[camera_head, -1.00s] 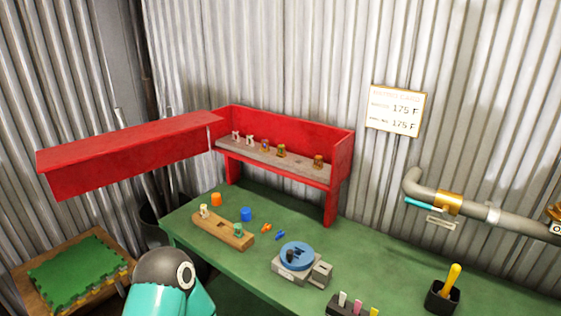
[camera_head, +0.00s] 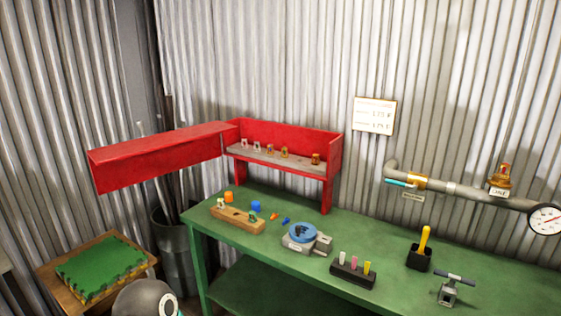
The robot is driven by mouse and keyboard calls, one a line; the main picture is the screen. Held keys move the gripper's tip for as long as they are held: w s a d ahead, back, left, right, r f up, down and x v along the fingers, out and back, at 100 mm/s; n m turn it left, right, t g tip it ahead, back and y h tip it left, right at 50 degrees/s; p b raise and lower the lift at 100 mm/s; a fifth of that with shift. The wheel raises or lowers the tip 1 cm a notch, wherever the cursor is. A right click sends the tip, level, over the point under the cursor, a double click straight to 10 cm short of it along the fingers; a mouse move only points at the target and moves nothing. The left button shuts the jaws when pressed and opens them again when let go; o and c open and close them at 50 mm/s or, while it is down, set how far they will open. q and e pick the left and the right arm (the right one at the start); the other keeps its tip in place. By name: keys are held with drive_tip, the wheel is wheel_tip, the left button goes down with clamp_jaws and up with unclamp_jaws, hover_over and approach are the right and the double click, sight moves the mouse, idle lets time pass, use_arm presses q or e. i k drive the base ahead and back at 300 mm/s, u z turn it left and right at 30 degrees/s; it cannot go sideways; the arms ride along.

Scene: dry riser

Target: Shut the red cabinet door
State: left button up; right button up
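The red cabinet (camera_head: 335,152) stands on legs at the back of the green workbench. Its red door (camera_head: 160,160) is swung wide open to the left, joined at the cabinet's left end and sticking out past the bench's left end. The cabinet's shelf (camera_head: 270,158) is exposed, with several small fittings standing on it. A grey rounded part of my own arm (camera_head: 146,300) shows at the bottom edge, apart from the door. Neither gripper is in view.
The green bench (camera_head: 370,232) holds a wooden block (camera_head: 237,220), a blue-topped device (camera_head: 302,236), a black holder (camera_head: 353,273) and a yellow-handled tool (camera_head: 423,244). A dark bin (camera_head: 175,245) and a low table with a green mat (camera_head: 100,268) stand below the door. A pipe (camera_head: 460,190) runs along the wall.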

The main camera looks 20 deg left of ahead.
sight(117, 166)
drive_tip(key=u, duration=0.5)
drive_tip(key=i, duration=1)
drive_tip(key=z, duration=0.05)
drive_tip(key=k, duration=1.1)
drive_tip(key=u, duration=0.9)
drive_tip(key=i, duration=1.9)
drive_tip(key=z, duration=0.5)
